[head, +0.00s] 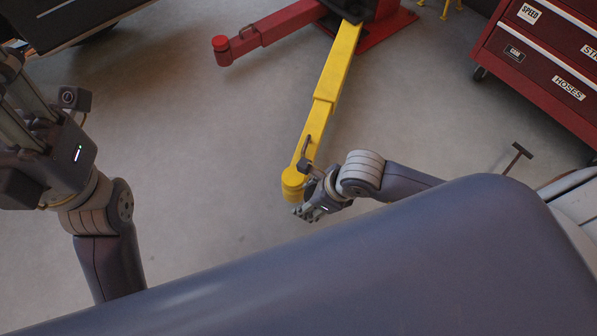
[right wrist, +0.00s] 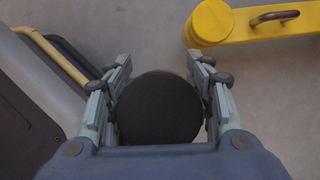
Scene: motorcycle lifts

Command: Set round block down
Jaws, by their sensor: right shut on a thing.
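The round block (right wrist: 158,108) is a dark, black disc seen from above in the right wrist view. My right gripper (right wrist: 158,80) is shut on it, with a finger on each side. In the head view my right gripper (head: 308,208) is beside the round end of the yellow lift arm (head: 318,120), and I cannot make out the block there. The yellow round end (right wrist: 212,22) is apart from the block in the right wrist view. My left gripper (head: 22,90) is at the left edge of the head view; its fingers are partly cut off and their opening is unclear.
A red lift arm (head: 280,24) with a round pad reaches left at the top. A red tool cabinet (head: 545,65) on casters stands at the upper right. A dark T-shaped handle (head: 517,155) is below it. Grey floor (head: 190,150) is clear between my arms.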

